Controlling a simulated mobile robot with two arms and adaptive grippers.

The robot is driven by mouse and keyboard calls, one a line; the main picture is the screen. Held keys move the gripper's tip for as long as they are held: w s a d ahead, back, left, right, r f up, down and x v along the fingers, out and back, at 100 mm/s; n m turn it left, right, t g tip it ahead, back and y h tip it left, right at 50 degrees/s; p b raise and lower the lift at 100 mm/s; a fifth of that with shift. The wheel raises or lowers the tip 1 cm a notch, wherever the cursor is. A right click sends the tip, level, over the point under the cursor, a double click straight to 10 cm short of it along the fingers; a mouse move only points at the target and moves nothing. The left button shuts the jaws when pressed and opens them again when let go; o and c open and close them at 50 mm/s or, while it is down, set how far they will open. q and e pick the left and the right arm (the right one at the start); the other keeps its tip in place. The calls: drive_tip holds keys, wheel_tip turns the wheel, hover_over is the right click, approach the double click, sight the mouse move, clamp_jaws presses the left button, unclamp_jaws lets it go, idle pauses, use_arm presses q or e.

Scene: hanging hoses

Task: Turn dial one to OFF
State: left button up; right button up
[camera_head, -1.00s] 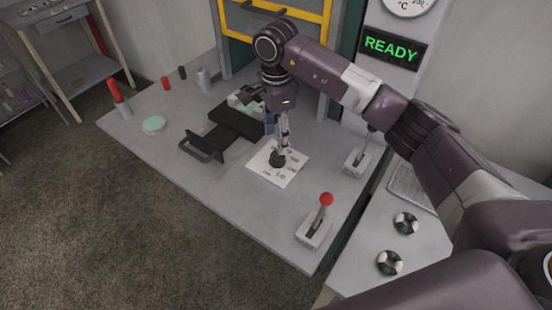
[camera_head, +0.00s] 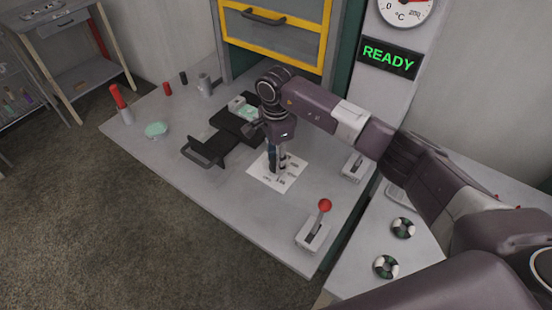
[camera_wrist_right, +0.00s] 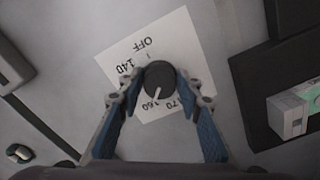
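Dial one is a round black knob (camera_wrist_right: 160,77) with a white pointer line, on a white plate (camera_wrist_right: 108,62) marked OFF, 140, 160 and 170. In the wrist view the pointer is directed down and slightly left, towards 160. The plate also shows in the head view (camera_head: 260,174), where my gripper largely covers the knob. My right gripper (camera_wrist_right: 160,92) is open, with one blue-padded finger on each side of the knob. A gap shows between the fingers and the knob; I cannot tell the height between them. My left gripper is not in view.
A black tray with a handle (camera_head: 203,152) lies left of the plate. A red-knobbed lever (camera_head: 324,206) stands in front right, and another lever (camera_head: 356,166) behind it. A green READY sign (camera_head: 389,58) is on the pillar.

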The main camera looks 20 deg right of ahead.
drive_tip(key=c, duration=0.6)
drive_tip(key=shift+c, duration=0.2)
